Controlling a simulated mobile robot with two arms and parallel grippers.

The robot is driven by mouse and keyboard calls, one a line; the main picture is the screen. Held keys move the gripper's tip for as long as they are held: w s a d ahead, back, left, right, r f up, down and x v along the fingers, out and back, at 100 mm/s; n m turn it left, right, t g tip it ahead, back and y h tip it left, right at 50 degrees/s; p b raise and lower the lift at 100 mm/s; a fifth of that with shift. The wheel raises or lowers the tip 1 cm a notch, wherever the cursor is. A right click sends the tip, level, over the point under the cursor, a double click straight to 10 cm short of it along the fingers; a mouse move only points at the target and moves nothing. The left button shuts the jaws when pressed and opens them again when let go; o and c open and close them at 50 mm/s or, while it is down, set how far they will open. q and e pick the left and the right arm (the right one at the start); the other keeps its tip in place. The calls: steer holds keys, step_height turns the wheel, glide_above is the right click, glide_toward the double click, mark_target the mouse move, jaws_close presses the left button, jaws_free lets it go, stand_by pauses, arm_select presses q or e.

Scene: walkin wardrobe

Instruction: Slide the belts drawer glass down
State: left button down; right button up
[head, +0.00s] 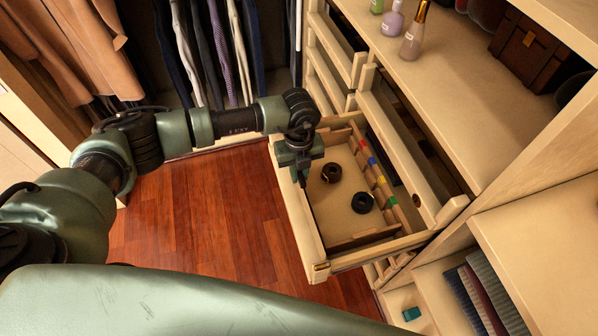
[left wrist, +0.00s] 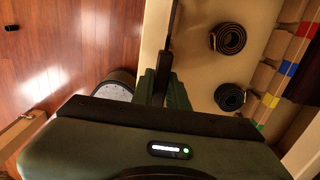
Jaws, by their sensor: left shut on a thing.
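The belts drawer (head: 318,240) stands pulled out from the wardrobe, with two dark rolled belts (head: 331,173) lying inside; the belts also show in the left wrist view (left wrist: 229,39). My left gripper (head: 302,178) is over the drawer's front side and points down. In the left wrist view its fingers (left wrist: 165,80) are shut at a thin dark strip (left wrist: 174,30) along the inner side of the drawer front. This strip looks like the edge of the glass, but the pane itself is hard to make out. My right gripper is out of view.
A divider row with coloured tags (head: 378,173) runs along the drawer's back. Bottles (head: 413,30) stand on the counter above right. Trousers (head: 215,50) hang behind my left arm. The wooden floor (head: 215,225) in front of the drawer is clear.

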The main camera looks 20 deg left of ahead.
arm_select(q)
step_height(320, 180, down, 5)
steer(key=b, duration=0.2)
steer(key=shift+d+b, duration=0.1)
steer(key=shift+b, duration=0.25)
steer(key=shift+s+r, duration=0.1)
steer(key=shift+s, duration=0.05)
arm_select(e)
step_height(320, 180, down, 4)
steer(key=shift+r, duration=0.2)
arm_select(q)
steer(key=c, duration=1.4)
jaws_free()
step_height(320, 180, up, 8)
steer(key=shift+f+b, duration=0.15)
steer(key=shift+b, duration=0.15)
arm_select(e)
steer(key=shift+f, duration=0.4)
